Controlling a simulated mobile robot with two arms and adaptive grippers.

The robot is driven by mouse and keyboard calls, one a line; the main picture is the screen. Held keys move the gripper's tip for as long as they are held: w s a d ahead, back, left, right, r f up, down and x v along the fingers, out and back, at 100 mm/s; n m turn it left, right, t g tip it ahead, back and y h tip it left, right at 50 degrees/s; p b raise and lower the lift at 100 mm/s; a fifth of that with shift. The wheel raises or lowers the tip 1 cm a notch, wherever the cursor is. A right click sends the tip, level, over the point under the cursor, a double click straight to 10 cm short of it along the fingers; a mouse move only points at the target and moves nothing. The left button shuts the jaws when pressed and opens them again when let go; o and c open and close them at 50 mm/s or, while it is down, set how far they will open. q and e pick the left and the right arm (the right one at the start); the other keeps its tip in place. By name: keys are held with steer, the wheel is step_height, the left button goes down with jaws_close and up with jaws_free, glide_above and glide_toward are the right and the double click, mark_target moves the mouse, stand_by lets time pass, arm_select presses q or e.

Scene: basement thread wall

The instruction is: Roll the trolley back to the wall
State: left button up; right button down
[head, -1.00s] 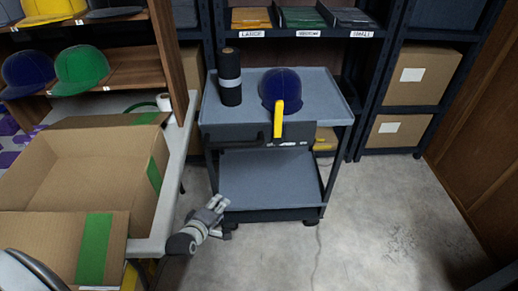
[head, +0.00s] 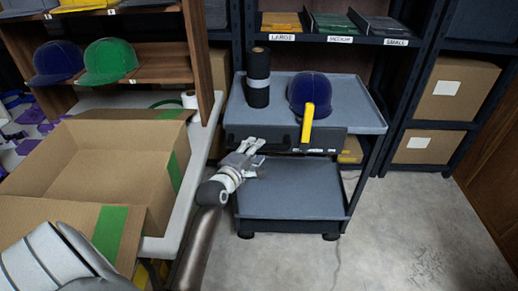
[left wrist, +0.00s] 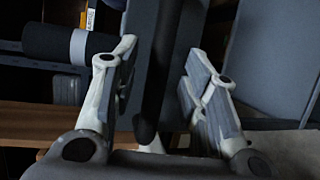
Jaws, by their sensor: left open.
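The grey two-shelf trolley (head: 345,107) stands in front of the dark shelving, its drawer front (head: 332,139) facing me. My left gripper (head: 256,147) is open at the left part of the drawer front. In the left wrist view a dark bar (left wrist: 160,85), apparently the trolley's handle, runs between the open fingers (left wrist: 158,80). Whether it touches them I cannot tell. My right gripper is out of view.
A white table (head: 203,155) with an open cardboard box (head: 95,160) stands close on the left, beside my arm. Shelving with labelled bins (head: 283,24) and cartons (head: 460,88) is behind. The floor (head: 420,220) at right is clear.

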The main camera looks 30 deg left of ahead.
arm_select(q)
steer(key=shift+x, duration=1.7)
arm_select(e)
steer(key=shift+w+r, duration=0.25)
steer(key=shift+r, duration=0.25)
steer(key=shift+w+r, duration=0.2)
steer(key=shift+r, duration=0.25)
arm_select(q)
jaws_close()
